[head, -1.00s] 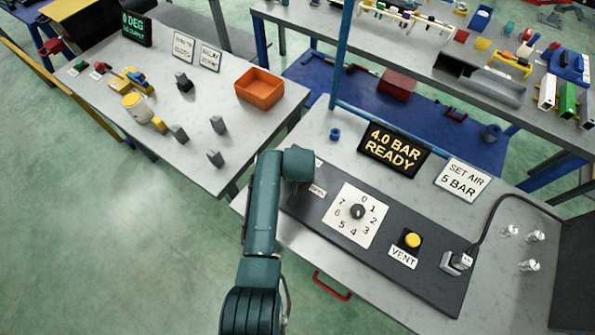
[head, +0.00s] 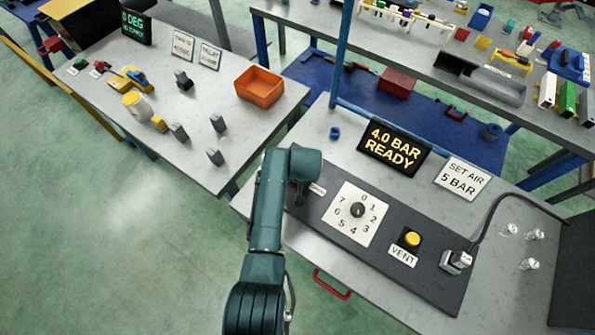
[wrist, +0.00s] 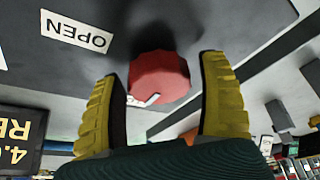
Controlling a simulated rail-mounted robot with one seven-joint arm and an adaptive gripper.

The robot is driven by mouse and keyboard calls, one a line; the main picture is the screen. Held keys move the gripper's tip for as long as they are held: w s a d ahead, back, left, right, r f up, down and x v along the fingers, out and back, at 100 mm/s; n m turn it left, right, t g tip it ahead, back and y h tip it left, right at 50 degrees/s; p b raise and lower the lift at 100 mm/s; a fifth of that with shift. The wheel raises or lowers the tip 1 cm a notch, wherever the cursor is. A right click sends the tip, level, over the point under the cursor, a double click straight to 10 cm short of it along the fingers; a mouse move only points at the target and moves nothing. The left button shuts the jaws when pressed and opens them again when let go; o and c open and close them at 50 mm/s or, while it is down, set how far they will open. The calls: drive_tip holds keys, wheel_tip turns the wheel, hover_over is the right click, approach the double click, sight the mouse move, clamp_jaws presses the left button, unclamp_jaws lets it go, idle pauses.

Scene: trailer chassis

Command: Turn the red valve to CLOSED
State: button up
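The red valve (wrist: 160,78) is a faceted knob on the dark panel, with a small white pointer mark near its lower edge in the wrist view. The OPEN label (wrist: 77,32) lies to its left there, and shows in the head view (head: 318,188). My gripper (wrist: 164,72) has its two yellow fingers spread, one on each side of the valve. There is a gap at the right finger; whether the left finger touches cannot be told. In the head view my arm hides the valve. I see no readable CLOSED label.
On the same panel are a numbered dial (head: 357,210), a yellow VENT button (head: 412,239) and a grey connector (head: 456,261) with a cable. A display (head: 393,149) reads 4.0 BAR READY behind it. A sign (head: 462,178) reads SET AIR 5 BAR.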

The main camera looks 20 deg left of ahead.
drive_tip(key=shift+o, duration=0.3)
drive_tip(key=shift+w+r, duration=0.15)
drive_tip(key=shift+r, duration=0.05)
drive_tip(key=shift+r, duration=0.1)
drive_tip(key=shift+r, duration=0.35)
drive_tip(key=v, duration=1.1)
drive_tip(key=shift+s, duration=0.2)
drive_tip(key=shift+d, duration=0.1)
